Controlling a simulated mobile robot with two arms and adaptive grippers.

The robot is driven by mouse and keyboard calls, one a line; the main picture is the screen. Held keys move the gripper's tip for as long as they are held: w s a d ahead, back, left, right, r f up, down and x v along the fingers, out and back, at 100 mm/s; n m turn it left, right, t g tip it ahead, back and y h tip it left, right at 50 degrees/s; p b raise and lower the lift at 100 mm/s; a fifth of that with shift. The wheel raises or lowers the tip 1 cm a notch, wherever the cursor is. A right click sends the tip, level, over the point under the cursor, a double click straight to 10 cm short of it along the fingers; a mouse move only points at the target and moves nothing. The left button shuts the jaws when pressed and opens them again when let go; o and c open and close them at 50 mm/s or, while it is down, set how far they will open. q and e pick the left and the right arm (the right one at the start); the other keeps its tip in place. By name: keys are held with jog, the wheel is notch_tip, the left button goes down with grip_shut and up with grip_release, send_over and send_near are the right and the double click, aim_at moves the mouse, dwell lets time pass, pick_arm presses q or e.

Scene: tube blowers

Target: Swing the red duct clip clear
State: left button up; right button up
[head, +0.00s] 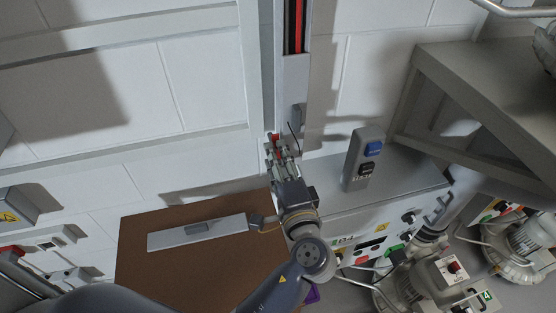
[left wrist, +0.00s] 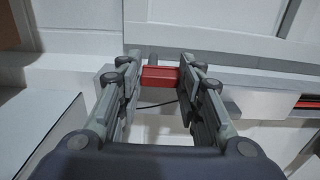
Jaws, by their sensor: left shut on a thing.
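The red duct clip (left wrist: 160,77) shows in the left wrist view as a short red block between my left gripper's fingers (left wrist: 157,82). The fingers touch it on both sides. In the head view my left gripper (head: 283,148) is shut at the lower part of the vertical duct, and only a little of the red clip (head: 275,138) shows there. The grey duct (head: 295,80) runs up the wall, with red and black lines (head: 295,25) bare in its upper part. My right gripper is not in view.
A grey plate with a handle (head: 170,238) lies on a brown surface (head: 145,275) at lower left. A grey switch box with a blue button (head: 363,155) stands on a light cabinet (head: 410,185) at right. Blower machines (head: 425,280) stand at lower right, below a grey shelf (head: 480,70).

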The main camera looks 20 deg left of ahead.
pick_arm(q)
jog(key=o, duration=1.1)
jog(key=shift+c, duration=0.2)
jog(key=v, duration=1.2)
jog(key=shift+s, duration=0.1)
